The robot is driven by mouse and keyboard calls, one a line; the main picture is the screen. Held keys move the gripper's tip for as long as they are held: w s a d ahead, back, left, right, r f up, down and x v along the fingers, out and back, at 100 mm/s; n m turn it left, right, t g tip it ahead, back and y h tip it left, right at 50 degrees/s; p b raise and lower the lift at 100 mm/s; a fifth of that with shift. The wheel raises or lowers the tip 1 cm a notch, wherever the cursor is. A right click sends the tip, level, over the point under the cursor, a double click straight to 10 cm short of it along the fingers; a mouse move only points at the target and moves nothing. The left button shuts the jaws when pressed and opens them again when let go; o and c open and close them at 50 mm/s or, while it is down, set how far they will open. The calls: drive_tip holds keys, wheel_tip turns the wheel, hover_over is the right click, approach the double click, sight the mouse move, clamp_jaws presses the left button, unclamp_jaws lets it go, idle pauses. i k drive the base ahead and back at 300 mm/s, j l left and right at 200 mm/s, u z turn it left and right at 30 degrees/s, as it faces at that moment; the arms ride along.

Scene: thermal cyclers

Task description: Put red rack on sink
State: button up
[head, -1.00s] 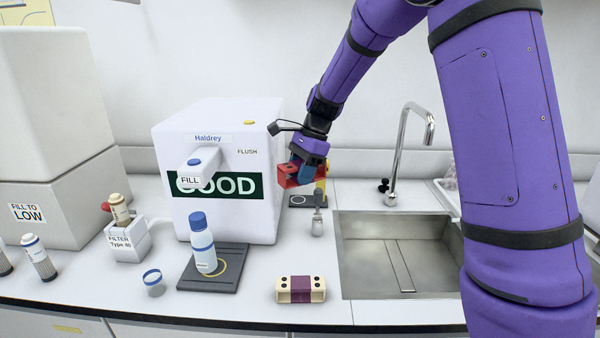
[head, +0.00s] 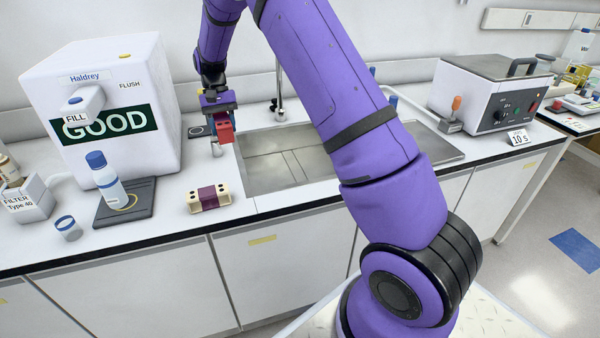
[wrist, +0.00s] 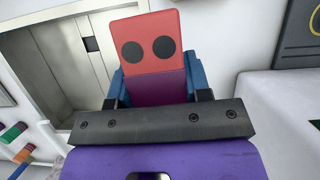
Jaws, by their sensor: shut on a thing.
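My gripper (head: 219,112) is shut on the red rack (head: 225,131) and holds it in the air at the left edge of the sink (head: 262,178), above the counter. In the wrist view the red rack (wrist: 150,45) shows a red end with two dark round holes and a purple middle, between the blue fingers. The sink (wrist: 62,55) appears at the left of the wrist view. In the head view my arm covers part of the sink's right side.
A cream and purple rack (head: 208,198) lies on the counter left of the sink. A white GOOD machine (head: 150,75) and a bottle (head: 108,182) on a dark pad stand at left. A tap (head: 280,85) rises behind the sink. A water bath (head: 480,95) stands at right.

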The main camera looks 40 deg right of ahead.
sight(298, 170)
drive_tip(key=j+z, duration=0.15)
drive_tip(key=z, duration=0.5)
drive_tip(key=i+j+z, duration=0.2)
drive_tip(key=i, duration=0.2)
drive_tip(key=i+j+z, duration=0.2)
drive_tip(key=i+j, duration=0.1)
drive_tip(key=i, duration=0.05)
